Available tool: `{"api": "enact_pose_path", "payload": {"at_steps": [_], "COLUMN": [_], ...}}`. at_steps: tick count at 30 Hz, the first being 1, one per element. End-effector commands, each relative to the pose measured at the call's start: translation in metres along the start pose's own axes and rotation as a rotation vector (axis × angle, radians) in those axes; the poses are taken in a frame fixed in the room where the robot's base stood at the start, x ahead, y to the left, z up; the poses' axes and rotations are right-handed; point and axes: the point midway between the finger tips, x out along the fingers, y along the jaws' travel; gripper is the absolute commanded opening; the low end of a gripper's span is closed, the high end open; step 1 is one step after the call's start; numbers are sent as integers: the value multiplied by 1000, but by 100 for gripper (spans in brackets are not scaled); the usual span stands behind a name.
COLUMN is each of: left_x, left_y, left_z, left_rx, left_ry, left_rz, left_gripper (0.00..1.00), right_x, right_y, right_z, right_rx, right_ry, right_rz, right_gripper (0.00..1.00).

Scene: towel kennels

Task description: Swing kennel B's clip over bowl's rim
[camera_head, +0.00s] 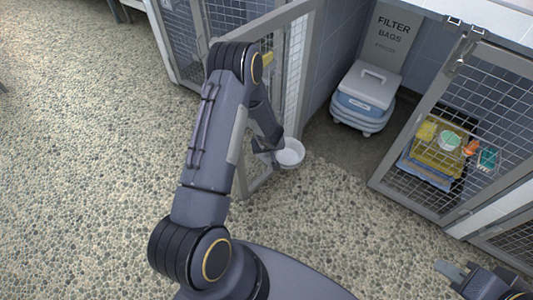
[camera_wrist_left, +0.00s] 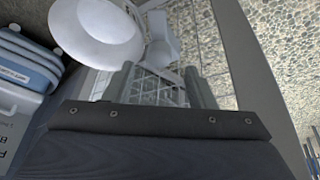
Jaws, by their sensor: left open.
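A white bowl (camera_head: 290,153) sits at the side of an open mesh kennel door (camera_head: 298,70) in the head view. The bowl (camera_wrist_left: 97,30) also shows large at the top left of the left wrist view. A pale clip-like part (camera_wrist_left: 162,40) is beside it, in front of the mesh. My left gripper (camera_wrist_left: 160,84) is open, its fingers apart with the mesh seen between them. The clip-like part appears just past its fingertips. In the head view my left arm hides most of that gripper. My right gripper (camera_head: 456,271) is at the bottom right, away from the bowl.
A lidded white-and-blue container (camera_head: 364,98) stands in the bay behind the open door, below a filter bags sign (camera_head: 387,35). The pebbled floor (camera_head: 90,180) at left is clear.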

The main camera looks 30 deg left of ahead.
Motion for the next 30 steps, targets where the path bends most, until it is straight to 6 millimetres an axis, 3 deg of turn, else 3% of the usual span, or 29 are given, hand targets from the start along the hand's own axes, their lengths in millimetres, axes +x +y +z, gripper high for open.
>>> {"api": "enact_pose_path", "payload": {"at_steps": [3, 7, 19, 28, 30], "left_x": [23, 36, 43, 43, 42], "left_y": [0, 1, 1, 1, 1], "left_z": [2, 1, 0, 0, 0], "left_rx": [-1, 0, 1, 0, 0], "left_ry": [-1, -1, -1, -1, -1], "left_rz": [1, 3, 3, 4, 4], "left_gripper": [50, 50, 49, 10, 6], "right_x": [8, 10, 11, 11, 11], "right_y": [4, 5, 5, 5, 5], "right_z": [4, 5, 6, 6, 6], "right_rx": [0, 0, 0, 0, 0], "right_ry": [0, 0, 0, 0, 0], "right_rz": [0, 0, 0, 0, 0], "right_gripper": [24, 24, 24, 24, 24]}}
